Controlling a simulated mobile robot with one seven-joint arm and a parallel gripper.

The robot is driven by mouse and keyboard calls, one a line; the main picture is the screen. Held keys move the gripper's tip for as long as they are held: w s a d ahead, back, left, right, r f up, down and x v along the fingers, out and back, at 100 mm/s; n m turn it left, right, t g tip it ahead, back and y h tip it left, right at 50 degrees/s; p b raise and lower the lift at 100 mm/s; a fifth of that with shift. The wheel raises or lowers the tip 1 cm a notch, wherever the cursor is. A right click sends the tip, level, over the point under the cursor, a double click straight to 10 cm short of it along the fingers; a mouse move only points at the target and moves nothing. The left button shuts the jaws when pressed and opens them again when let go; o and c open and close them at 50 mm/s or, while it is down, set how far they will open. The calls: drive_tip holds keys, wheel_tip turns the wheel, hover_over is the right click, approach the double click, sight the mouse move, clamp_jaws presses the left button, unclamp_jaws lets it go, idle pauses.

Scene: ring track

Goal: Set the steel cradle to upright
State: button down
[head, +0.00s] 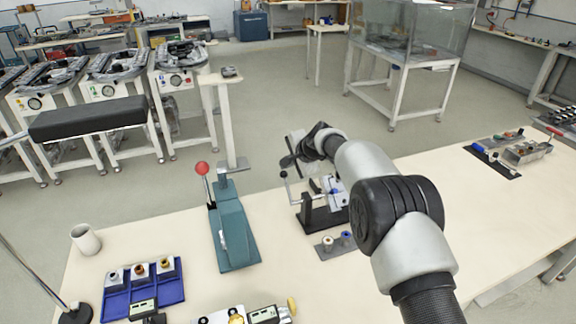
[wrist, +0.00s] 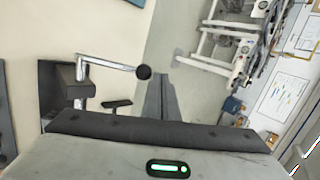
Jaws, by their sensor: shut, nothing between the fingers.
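A tilting fixture with a dark base (head: 318,219) stands on the table in the head view, partly behind my arm. Its pale steel cradle (head: 331,189) is partly hidden, so I cannot tell its exact tilt. A bent steel crank (head: 287,188) with a dark knob is on its left side. In the wrist view the crank (wrist: 105,65) runs from a dark block (wrist: 74,87) to a round black knob (wrist: 144,72). My gripper (wrist: 164,82) is shut and empty, to the right of the knob and apart from it in the picture. It also shows in the head view (head: 290,160).
A teal lever press (head: 234,235) with a red ball stands left of the fixture. A small plate with two spools (head: 329,244) lies in front of it. A blue tray (head: 145,294) and white cup (head: 86,240) are at the left. The table right of my arm has clear room.

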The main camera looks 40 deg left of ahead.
drive_tip(key=shift+w+b+x, duration=0.2)
drive_tip(key=shift+b+x, duration=0.4)
drive_tip(key=shift+x, duration=0.75)
drive_tip(key=shift+a, duration=0.1)
drive_tip(key=shift+w, duration=0.1)
